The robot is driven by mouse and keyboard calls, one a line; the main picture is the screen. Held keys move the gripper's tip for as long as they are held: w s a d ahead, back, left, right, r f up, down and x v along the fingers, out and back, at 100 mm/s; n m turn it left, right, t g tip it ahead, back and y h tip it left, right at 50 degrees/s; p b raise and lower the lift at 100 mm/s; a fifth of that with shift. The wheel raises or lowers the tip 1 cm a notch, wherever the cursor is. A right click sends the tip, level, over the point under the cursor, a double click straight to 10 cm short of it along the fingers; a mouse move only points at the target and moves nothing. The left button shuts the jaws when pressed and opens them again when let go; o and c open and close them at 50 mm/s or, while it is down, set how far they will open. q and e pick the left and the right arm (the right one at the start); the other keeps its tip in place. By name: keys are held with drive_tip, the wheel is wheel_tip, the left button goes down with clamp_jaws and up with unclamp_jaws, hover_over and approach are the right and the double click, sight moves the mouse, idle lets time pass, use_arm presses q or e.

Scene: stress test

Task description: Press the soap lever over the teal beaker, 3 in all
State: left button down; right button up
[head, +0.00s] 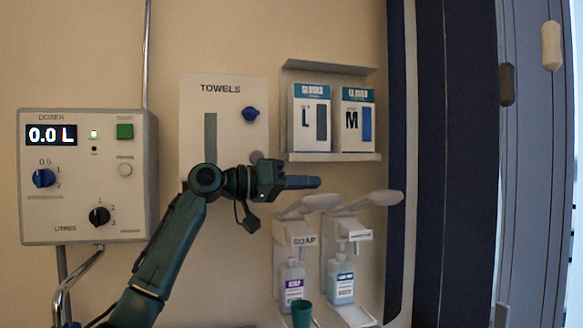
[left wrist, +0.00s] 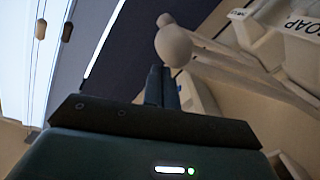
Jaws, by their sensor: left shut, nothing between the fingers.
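The soap dispenser (head: 293,262) hangs on the wall, marked SOAP, with a bottle with a purple label inside. Its pale lever (head: 309,203) sticks out at the top; pale dispenser levers (left wrist: 205,52) also show in the left wrist view. The teal beaker (head: 301,313) stands below the soap bottle, its lower part cut off by the frame. My left gripper (head: 316,182) is shut and empty, pointing right, just above the soap lever in the head view. Whether it touches the lever cannot be told. My right gripper is not in view.
A second dispenser (head: 341,268) with its own lever (head: 372,200) hangs right beside the soap one. A shelf with two glove boxes (head: 334,117) is above. A towel panel (head: 222,105) and a doser box (head: 84,175) are left. A dark door frame (head: 452,160) is right.

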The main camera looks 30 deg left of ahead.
use_arm(q)
drive_tip(key=shift+s+d+f, duration=0.1)
drive_tip(key=shift+d+f, duration=0.15)
drive_tip(key=shift+f, duration=0.2)
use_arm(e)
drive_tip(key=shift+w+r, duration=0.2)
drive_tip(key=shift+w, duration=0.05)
